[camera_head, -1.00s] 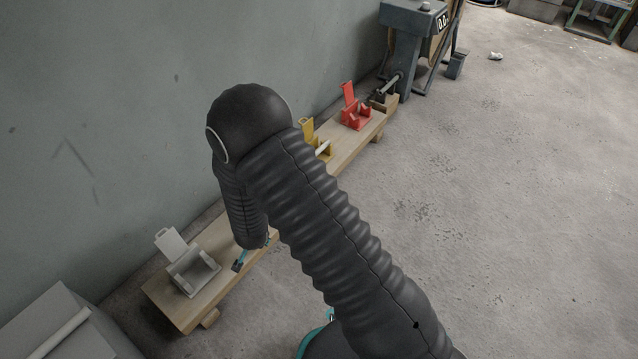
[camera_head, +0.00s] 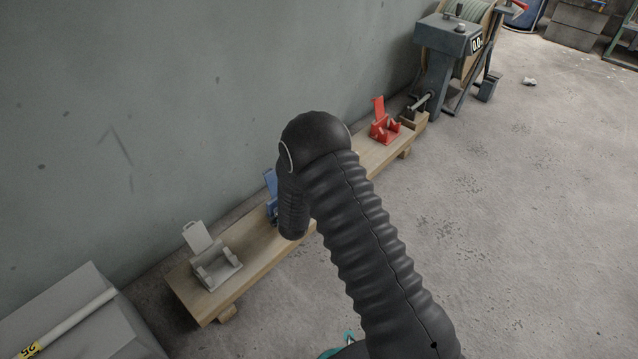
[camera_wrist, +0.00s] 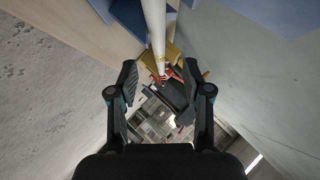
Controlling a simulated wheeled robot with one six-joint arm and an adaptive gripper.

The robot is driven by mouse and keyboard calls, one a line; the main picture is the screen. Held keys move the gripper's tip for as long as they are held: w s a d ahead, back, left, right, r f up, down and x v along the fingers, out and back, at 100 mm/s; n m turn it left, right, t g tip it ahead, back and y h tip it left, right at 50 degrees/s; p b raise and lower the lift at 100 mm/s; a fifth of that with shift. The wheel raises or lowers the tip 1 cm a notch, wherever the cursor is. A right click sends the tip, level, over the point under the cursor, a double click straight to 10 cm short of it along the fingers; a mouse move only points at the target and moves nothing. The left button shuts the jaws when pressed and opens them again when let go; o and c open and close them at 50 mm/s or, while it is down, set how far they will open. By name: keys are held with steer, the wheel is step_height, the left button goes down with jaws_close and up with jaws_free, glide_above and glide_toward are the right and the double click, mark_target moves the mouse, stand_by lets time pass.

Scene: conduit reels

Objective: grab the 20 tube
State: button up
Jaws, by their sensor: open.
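In the wrist view a white tube (camera_wrist: 154,25) runs down from the top edge, with its end between the two fingers of my gripper (camera_wrist: 160,82). The fingers are apart, one on each side of the tube, and do not visibly grip it. A small yellowish mark shows near the tube's end, too small to read, so I cannot tell if it is the 20 tube. In the head view my arm hides my gripper and this tube. Another white tube (camera_head: 75,320) with a yellow label reading 25 lies on a grey box at the lower left.
A low wooden bench (camera_head: 247,256) runs along the wall (camera_head: 190,90). On it stand a grey holder (camera_head: 214,263), a blue holder (camera_head: 270,185), partly hidden by my arm, and a red holder (camera_head: 384,126). A reel machine (camera_head: 443,65) stands beyond. The floor (camera_head: 510,220) to the right is mostly clear.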

steer(key=shift+d+b+x, duration=0.15)
steer(key=shift+b+x, duration=0.05)
steer(key=shift+x, duration=1.45)
steer(key=shift+d+b+x, duration=0.1)
steer(key=shift+b+x, duration=0.1)
steer(key=shift+x, duration=1.5)
steer(key=shift+r, duration=0.1)
jaws_close()
